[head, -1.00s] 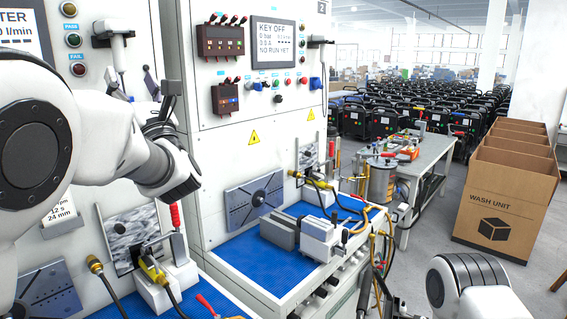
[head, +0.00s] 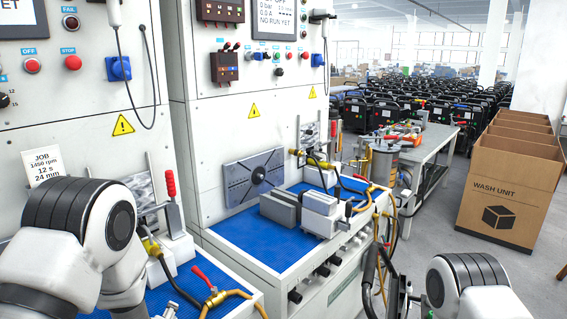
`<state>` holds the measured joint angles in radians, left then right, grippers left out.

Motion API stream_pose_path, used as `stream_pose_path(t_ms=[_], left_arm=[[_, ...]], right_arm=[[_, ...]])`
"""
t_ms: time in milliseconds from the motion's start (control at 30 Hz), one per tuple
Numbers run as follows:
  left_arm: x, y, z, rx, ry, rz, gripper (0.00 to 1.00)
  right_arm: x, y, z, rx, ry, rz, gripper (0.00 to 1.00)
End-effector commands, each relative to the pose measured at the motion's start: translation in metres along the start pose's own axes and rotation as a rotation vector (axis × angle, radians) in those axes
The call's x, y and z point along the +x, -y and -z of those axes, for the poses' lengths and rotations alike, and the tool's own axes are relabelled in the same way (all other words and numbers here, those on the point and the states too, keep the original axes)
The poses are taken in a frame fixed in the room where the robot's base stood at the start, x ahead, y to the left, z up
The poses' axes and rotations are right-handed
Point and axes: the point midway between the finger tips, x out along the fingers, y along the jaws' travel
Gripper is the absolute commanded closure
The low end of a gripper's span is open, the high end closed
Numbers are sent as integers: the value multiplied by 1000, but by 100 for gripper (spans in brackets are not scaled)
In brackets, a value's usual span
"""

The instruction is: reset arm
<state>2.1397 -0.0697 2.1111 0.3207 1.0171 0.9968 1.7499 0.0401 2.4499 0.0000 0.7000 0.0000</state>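My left arm comes in at the lower left, bent downward in front of the left test bench (head: 235,305). Its gripper is below the picture or hidden; only arm links show. My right arm shows only as a rounded white and black joint at the bottom right, and its gripper is not clearly visible. The right test bench (head: 243,240) has a blue mat with grey blocks (head: 281,209) and a white clamp fixture (head: 322,213) on it.
A display panel (head: 278,20) and control boxes (head: 224,67) are on the bench fronts. A red-handled valve with yellow hose (head: 215,297) lies near the left bench edge. A cardboard box (head: 507,190) stands on the right, with open floor before it.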

Motion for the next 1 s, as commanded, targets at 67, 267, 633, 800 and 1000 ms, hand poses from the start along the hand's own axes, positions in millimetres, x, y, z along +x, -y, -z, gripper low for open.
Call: stream_pose_path(t_ms=[67, 267, 633, 800, 1000], left_arm=[[1, 73, -39, 167, 104, 113, 35], [-44, 233, -118, 615, 465, 330, 35], [-158, 381, -180, 1077, 1048, 394, 35], [-159, 381, -180, 1081, 1053, 393, 35], [-159, 381, -180, 1081, 1053, 393, 35]], right_arm=[[23, 0, 0, 0, 0, 0, 52], [58, 0, 0, 0, 0, 0, 52], [91, -1, 0, 0, 0, 0, 52], [91, -1, 0, 0, 0, 0, 52], [91, -1, 0, 0, 0, 0, 52]])
